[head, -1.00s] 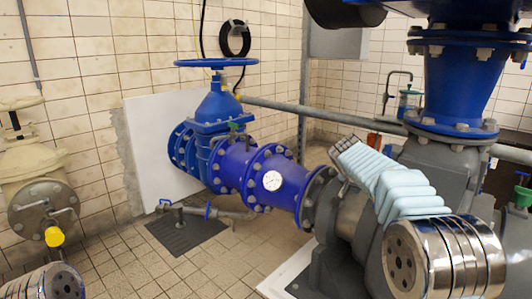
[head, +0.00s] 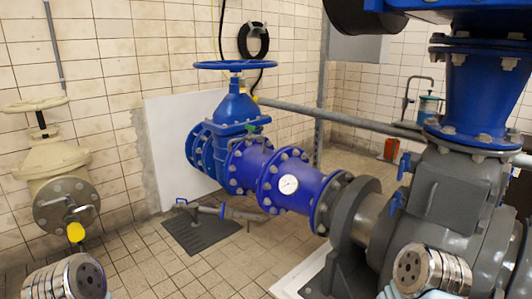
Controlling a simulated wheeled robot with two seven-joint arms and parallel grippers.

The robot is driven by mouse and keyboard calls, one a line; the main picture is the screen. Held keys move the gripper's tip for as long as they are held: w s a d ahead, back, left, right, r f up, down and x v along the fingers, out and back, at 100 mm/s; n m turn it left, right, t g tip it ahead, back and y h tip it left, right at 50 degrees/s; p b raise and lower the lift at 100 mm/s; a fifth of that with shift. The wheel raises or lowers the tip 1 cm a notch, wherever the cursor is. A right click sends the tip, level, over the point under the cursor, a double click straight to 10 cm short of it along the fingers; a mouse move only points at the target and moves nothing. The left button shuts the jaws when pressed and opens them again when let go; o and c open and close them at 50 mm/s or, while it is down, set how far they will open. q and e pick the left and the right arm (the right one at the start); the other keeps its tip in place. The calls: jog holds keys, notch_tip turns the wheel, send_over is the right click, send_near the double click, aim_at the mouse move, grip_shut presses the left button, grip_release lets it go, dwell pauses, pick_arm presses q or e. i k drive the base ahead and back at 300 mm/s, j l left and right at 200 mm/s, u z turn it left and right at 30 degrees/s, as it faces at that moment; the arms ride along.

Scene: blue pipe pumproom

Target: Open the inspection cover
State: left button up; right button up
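The inspection cover appears to be the grey, flat, roughly rectangular plate (head: 452,208) on the side of the grey pump housing, right of centre in the head view. It looks closed against the housing. Two blue handles or latches stand at its left edge, an upper one (head: 403,166) and a lower one (head: 396,202). Neither gripper's fingers show. The right joint overlaps the lower part of the housing below the plate.
A blue pipe with a gauge (head: 288,185) and a handwheel valve (head: 236,104) joins the pump from the left. A grey rail (head: 340,118) runs behind the pump. A cream valve (head: 58,170) stands at left. Tiled floor (head: 200,270) is open in front.

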aim_at(456, 204)
jog(key=z, duration=1.35)
